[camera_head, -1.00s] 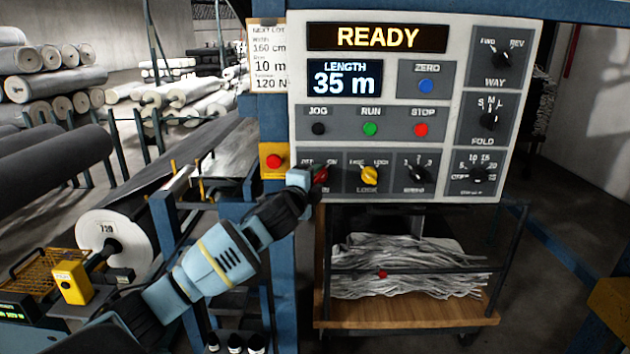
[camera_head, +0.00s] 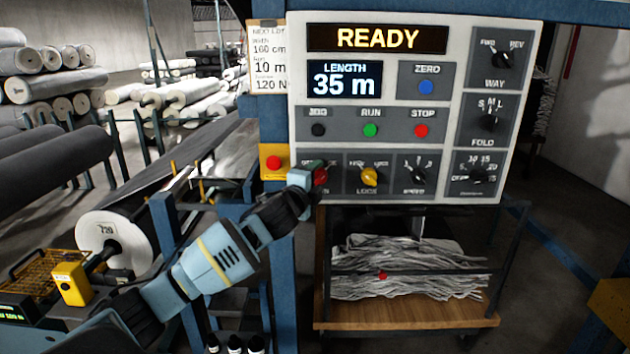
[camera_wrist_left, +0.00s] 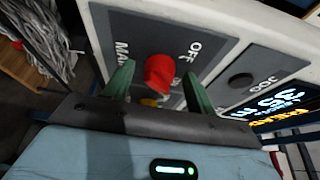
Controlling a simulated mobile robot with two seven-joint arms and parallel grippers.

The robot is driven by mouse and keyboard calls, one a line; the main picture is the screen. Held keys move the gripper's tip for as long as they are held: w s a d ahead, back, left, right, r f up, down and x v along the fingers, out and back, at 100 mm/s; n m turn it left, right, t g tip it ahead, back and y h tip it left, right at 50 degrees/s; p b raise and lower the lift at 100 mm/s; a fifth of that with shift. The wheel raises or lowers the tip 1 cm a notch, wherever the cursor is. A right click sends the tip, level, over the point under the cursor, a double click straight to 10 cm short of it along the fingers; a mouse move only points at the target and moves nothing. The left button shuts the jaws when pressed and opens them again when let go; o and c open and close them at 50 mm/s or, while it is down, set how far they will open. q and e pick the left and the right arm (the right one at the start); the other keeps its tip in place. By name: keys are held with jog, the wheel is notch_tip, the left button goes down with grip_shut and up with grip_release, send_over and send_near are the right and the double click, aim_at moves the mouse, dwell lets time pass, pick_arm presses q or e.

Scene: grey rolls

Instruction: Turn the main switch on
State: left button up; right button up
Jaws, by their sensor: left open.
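The main switch is a red knob (camera_head: 320,177) at the lower left of the control panel, on a grey plate marked OFF and MAIN. In the wrist view the red knob (camera_wrist_left: 159,74) stands between the two green fingers of my left gripper (camera_wrist_left: 157,88). The fingers are open, one on each side of it, with a gap showing. In the head view my left gripper (camera_head: 313,172) partly covers the knob and its labels. I cannot tell the knob's exact setting. My right gripper is not in view.
Right of the switch are a yellow lock knob (camera_head: 369,177) and a black speed knob (camera_head: 418,175). A red button on a yellow box (camera_head: 274,162) sits close left of my gripper. The display (camera_head: 391,38) reads READY. A blue post (camera_head: 279,250) stands beside my forearm.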

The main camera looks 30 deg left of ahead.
pick_arm(q)
jog(key=shift+s, duration=0.15)
jog(key=s+d, duration=0.1)
jog(key=s, duration=0.6)
jog(key=shift+s+d, duration=0.15)
jog(key=shift+s, duration=0.05)
dwell(0.4)
jog(key=s+d+f+n+g+h, duration=0.15)
jog(key=s+d+f, duration=0.25)
jog(key=f, duration=0.5)
jog(key=s+d+f+n+g+h, duration=0.1)
jog(key=s+d+f+n, duration=0.15)
jog(key=f, duration=0.65)
jog(key=s+d+f+n+g+h, duration=0.15)
jog(key=s+d+f, duration=0.25)
jog(key=f, duration=0.5)
jog(key=s+d+f+n+g, duration=0.2)
jog(key=s+d+f+n, duration=0.2)
jog(key=s+f, duration=0.4)
jog(key=s+d+f+n+g, duration=0.2)
jog(key=s+d+f+n, duration=0.2)
jog(key=s+f, duration=0.5)
jog(key=s, duration=0.8)
jog(key=shift+s+d+n+h, duration=0.2)
jog(key=shift+s+n+h, duration=0.1)
jog(key=shift+n, duration=0.05)
